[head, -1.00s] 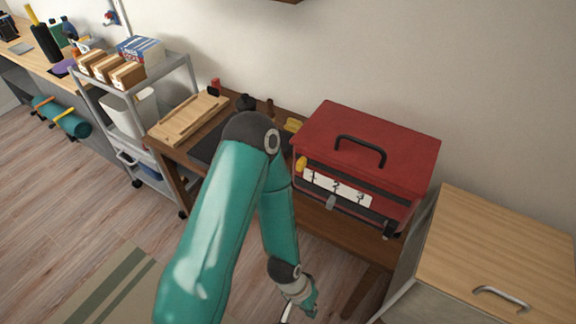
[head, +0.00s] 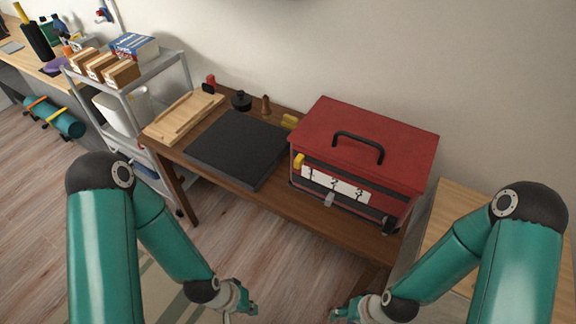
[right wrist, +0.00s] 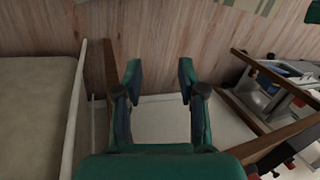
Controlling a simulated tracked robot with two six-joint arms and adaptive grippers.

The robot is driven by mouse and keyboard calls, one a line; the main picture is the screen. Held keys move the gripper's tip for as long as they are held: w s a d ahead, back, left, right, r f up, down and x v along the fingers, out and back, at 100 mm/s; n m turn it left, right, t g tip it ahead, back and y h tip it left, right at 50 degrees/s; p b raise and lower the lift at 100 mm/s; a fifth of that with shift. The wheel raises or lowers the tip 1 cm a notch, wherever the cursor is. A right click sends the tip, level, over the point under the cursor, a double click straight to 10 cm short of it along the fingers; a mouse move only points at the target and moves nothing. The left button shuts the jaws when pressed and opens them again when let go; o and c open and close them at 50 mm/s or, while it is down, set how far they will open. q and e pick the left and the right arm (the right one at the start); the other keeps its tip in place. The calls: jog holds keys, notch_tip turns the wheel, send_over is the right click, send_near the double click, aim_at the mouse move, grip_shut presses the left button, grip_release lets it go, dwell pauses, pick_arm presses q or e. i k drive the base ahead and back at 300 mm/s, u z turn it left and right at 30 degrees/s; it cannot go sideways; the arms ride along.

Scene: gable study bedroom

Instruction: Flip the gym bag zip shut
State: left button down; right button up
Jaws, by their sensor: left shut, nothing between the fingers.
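No thing in these views is plainly a gym bag, and I cannot make out a zip. A red box-like case (head: 365,140) with a black top handle (head: 358,147) stands on the brown table's right part. Its front has a white panel (head: 335,184) with dark marks, a grey tab (head: 329,199) below and a yellow piece (head: 298,160) at the left. My left gripper (head: 243,306) is shut and empty, low in front of the table. My right gripper (head: 346,312) is to its right, below the case; in the right wrist view (right wrist: 160,78) its fingers are apart with nothing between them.
The brown table (head: 262,197) also bears a black slab (head: 238,148), a wooden board (head: 184,117) and small items. A grey trolley (head: 165,66) stands left, with a teal roll (head: 62,122) beyond it. A wooden-topped cabinet (head: 455,195) is at the right, partly behind my right arm.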

aim_at(299, 161)
jog(key=u, duration=0.5)
jog(key=i, duration=0.35)
jog(key=u, duration=0.35)
